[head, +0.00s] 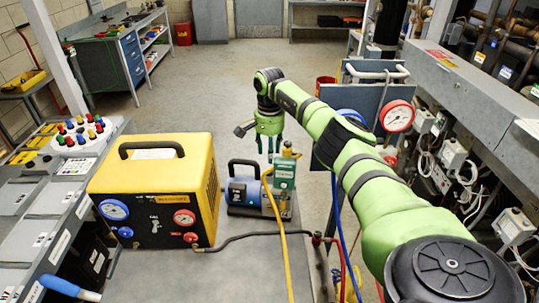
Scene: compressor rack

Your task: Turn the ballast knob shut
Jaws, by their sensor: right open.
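My right gripper (270,153) points down over the pump, just left of the cap. Its fingers are apart and hold nothing; I cannot tell whether they touch anything. My left gripper is not in view.
The yellow machine (155,188) with two gauges stands left of the pump. A yellow hose (277,222) and a dark hose (245,237) run near the pump. A red gauge (397,116) hangs on a stand at right. The floor (215,90) behind is clear.

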